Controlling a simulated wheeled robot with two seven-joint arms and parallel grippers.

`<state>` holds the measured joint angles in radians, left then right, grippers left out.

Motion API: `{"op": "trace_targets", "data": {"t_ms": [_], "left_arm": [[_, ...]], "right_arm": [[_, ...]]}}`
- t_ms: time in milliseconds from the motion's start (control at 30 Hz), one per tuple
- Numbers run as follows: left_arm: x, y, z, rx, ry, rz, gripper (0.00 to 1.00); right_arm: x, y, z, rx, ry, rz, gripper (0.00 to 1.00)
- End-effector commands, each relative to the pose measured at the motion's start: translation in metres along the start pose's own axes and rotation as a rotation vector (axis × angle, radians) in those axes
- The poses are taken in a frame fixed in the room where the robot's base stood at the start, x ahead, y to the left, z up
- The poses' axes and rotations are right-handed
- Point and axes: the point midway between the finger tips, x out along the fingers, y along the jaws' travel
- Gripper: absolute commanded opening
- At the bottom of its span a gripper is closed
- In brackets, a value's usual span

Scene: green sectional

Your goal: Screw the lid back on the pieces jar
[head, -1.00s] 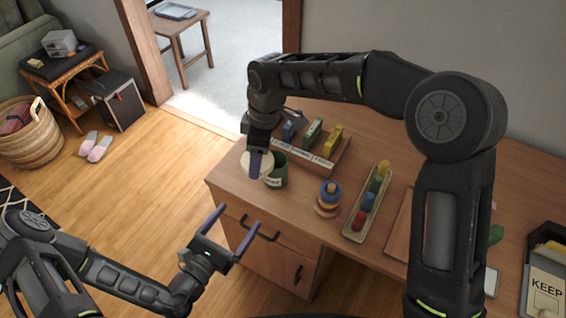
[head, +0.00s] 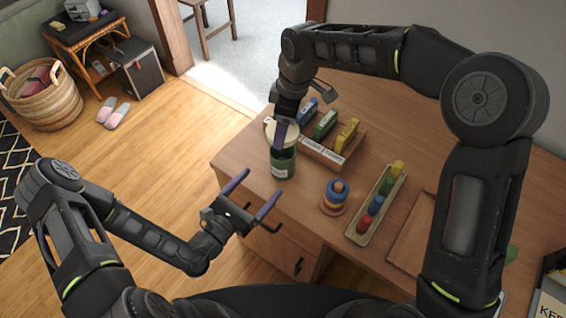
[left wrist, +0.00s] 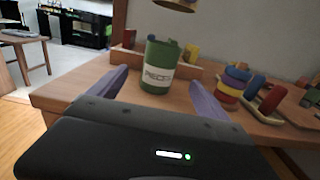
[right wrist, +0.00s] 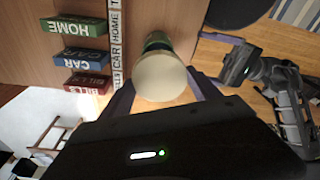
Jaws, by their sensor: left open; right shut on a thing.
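The green pieces jar (head: 283,166) stands upright near the desk's left end; its white label faces my left gripper in the left wrist view (left wrist: 158,78). My right gripper (head: 281,134) is shut on the round cream lid (right wrist: 160,77). The lid is above the jar, and in the left wrist view its edge (left wrist: 175,4) shows clear of the jar with a gap between. In the right wrist view the lid hides most of the jar. My left gripper (head: 252,194) is open and empty, its fingers pointing toward the jar from the front, short of it.
A wooden rack (head: 322,152) with blue, green and yellow boxes stands right behind the jar. A ring stacker (head: 335,195) and a tray (head: 359,232) of coloured pieces stand to the right. The desk's front edge lies under my left gripper.

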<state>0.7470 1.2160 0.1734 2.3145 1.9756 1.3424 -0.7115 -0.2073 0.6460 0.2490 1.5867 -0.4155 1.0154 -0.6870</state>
Motion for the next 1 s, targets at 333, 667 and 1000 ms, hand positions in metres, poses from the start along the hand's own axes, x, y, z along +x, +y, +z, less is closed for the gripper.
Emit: {"op": "trace_targets", "data": {"t_ms": [333,667,1000], "left_arm": [[0.055,-0.001,0.001,0.0,-0.003,-0.002,0.88],[0.102,0.0,0.001,0.0,-0.002,0.0,0.88],[0.11,0.0,0.001,-0.001,-0.001,0.0,0.88]], "right_arm": [[0.0,0.0,0.0,0.0,0.0,0.0,0.34],[0.0,0.0,0.0,0.0,0.0,0.0,0.34],[0.0,0.0,0.0,0.0,0.0,0.0,0.34]]}}
